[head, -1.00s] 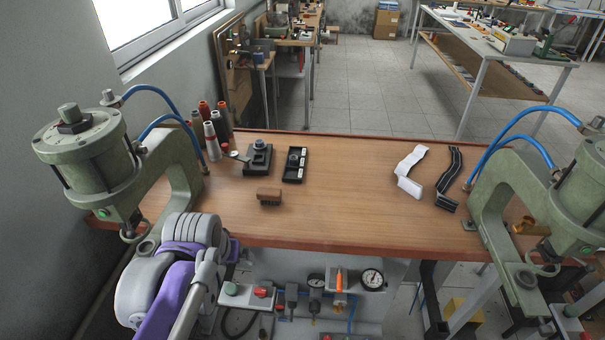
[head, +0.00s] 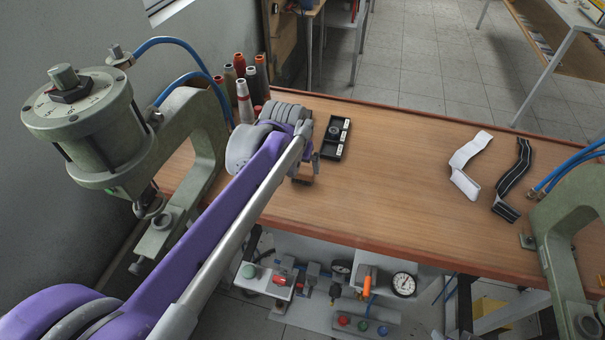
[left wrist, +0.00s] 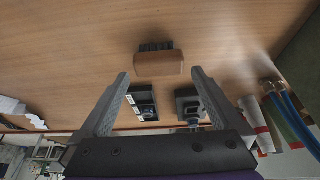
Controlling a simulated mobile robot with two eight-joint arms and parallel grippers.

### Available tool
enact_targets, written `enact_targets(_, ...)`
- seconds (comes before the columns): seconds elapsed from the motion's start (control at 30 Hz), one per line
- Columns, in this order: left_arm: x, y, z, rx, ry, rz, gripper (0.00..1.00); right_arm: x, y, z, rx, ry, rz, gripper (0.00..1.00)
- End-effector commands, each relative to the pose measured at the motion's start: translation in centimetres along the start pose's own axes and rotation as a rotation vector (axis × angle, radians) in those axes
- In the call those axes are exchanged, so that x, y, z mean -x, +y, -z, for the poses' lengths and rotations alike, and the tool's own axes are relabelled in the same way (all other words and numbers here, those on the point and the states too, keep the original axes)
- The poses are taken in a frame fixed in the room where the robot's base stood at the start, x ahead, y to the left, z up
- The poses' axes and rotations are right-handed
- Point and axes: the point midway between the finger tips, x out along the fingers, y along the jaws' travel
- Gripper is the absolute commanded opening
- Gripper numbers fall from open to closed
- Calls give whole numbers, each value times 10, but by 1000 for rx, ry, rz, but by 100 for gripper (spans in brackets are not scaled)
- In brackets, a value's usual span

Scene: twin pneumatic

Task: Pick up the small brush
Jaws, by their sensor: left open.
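The small brush (left wrist: 158,64) lies on the wooden table, its brown wooden back and dark bristles clear in the left wrist view. In the head view only part of the brush (head: 304,179) shows beneath my left gripper (head: 306,158). In the left wrist view the open fingers of my left gripper (left wrist: 160,76) point toward the brush, one finger to either side of its width. Nothing is between the fingertips. My right gripper is in neither view.
A black tray (head: 337,138) with small parts lies behind the brush. Thread spools (head: 243,100) stand at the back left. A green press (head: 205,140) stands left; another (head: 560,225) stands right. White (head: 466,168) and black (head: 513,180) straps lie right. The table's middle is clear.

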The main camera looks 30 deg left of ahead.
Motion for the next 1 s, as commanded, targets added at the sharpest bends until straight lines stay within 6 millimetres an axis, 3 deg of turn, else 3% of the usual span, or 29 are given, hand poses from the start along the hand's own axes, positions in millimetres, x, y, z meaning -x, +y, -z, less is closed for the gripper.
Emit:
enact_targets(0.4, -50, 2, 2, 0, 0, 0, 100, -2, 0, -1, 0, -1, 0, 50)
enact_targets(0.67, -54, 2, 2, 0, 0, 0, 100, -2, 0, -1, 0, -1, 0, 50)
enact_targets(1.0, -53, 2, 2, 0, 0, 0, 42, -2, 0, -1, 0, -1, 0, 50)
